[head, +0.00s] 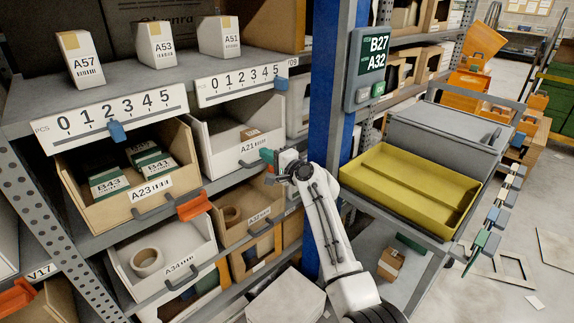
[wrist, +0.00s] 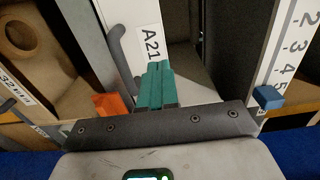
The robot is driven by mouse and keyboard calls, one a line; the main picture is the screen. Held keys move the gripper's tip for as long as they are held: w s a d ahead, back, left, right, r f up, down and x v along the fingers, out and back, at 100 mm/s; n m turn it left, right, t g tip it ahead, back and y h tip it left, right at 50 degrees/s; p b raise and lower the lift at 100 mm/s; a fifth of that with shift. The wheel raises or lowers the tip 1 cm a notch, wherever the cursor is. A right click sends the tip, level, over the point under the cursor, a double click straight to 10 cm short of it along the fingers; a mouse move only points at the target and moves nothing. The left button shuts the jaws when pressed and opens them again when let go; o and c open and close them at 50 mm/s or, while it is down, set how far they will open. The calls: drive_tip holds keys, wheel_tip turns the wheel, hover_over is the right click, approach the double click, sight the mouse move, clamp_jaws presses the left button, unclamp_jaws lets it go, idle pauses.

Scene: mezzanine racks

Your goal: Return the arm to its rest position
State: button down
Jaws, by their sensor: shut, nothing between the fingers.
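My white arm (head: 325,222) reaches up and left from the bottom of the head view toward the rack. My gripper (head: 267,156) is at the front of the white A21 bin (head: 213,160), by its lower right side. In the wrist view its teal fingers (wrist: 156,86) are together with nothing between them. They point at the A21 bin front (wrist: 128,14), beside its grey handle (wrist: 122,48). I cannot tell whether the fingertips touch the bin.
A blue rack post (head: 325,120) stands just right of my gripper. A yellow tray (head: 410,190) sits on a cart beyond it. Orange clips (head: 193,207) and a blue slider (head: 281,84) stick out from the shelf edges. Open floor (head: 520,210) lies at the right.

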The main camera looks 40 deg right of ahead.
drive_tip(key=s, duration=0.7)
drive_tip(key=shift+s+d, duration=0.2)
drive_tip(key=shift+s, duration=0.15)
drive_tip(key=s+a+f+n+g+y+p, duration=0.2)
drive_tip(key=s+a+f+n+g+p, duration=0.2)
drive_tip(key=s+a+f+n+g, duration=0.8)
drive_tip(key=s+a+f+n+g+h+p, duration=0.1)
drive_tip(key=s+a+f+n+g, duration=0.1)
drive_tip(key=s, duration=1.3)
drive_tip(key=s+a+f+n+g+h+p, duration=0.1)
drive_tip(key=s+a+f+n+g, duration=0.1)
drive_tip(key=s, duration=1.4)
drive_tip(key=shift+s+a+n+g+h, duration=0.35)
drive_tip(key=shift+a+n+g, duration=0.2)
drive_tip(key=shift+a, duration=0.2)
